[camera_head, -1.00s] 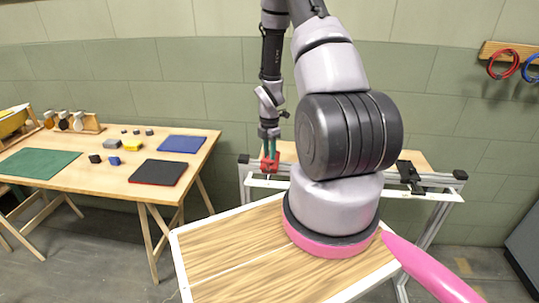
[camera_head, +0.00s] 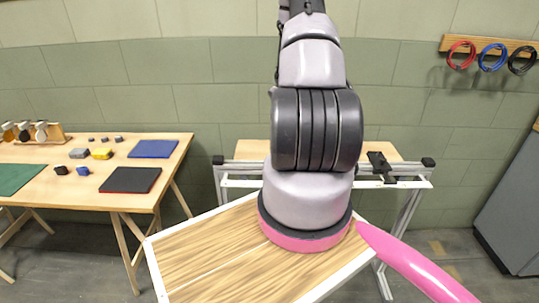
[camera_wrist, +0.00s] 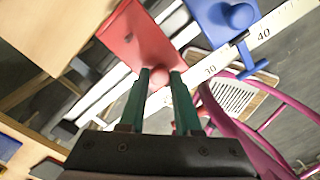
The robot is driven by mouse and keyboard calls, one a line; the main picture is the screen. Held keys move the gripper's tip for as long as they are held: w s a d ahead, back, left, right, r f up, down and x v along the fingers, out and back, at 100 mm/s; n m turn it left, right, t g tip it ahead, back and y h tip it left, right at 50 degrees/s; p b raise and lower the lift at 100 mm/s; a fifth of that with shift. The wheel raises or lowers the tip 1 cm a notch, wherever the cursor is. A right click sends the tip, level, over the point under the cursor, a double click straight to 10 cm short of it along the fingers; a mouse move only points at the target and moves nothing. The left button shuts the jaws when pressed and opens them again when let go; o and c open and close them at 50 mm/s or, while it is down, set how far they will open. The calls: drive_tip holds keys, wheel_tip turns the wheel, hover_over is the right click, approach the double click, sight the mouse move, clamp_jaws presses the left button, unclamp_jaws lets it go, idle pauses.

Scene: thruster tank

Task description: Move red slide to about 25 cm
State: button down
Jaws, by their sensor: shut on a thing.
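The red slide (camera_wrist: 133,36) is a flat red plate with a round red knob (camera_wrist: 159,76), at the upper left of the wrist view. My gripper (camera_wrist: 160,75) has its green fingers shut on that knob. A white ruler (camera_wrist: 288,18) runs beside the slides, with 30 and 40 readable. The red slide is near the 30 side, but its exact reading cannot be told. In the head view my arm hides my gripper and the red slide; only the rail frame (camera_head: 395,184) shows on both sides.
A blue slide (camera_wrist: 215,20) with a knob and bar sits right of the red one, near 40. A black fitting (camera_head: 380,166) stands on the rail's right part. A wooden table (camera_head: 60,195) with mats and blocks is at left. Coloured rings (camera_head: 490,57) hang on the wall.

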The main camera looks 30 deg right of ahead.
drive_tip(key=shift+s+d, duration=0.2)
drive_tip(key=shift+d, duration=0.1)
drive_tip(key=c, duration=0.6)
unclamp_jaws()
wheel_tip(320, 180, up, 11)
idle(0.4)
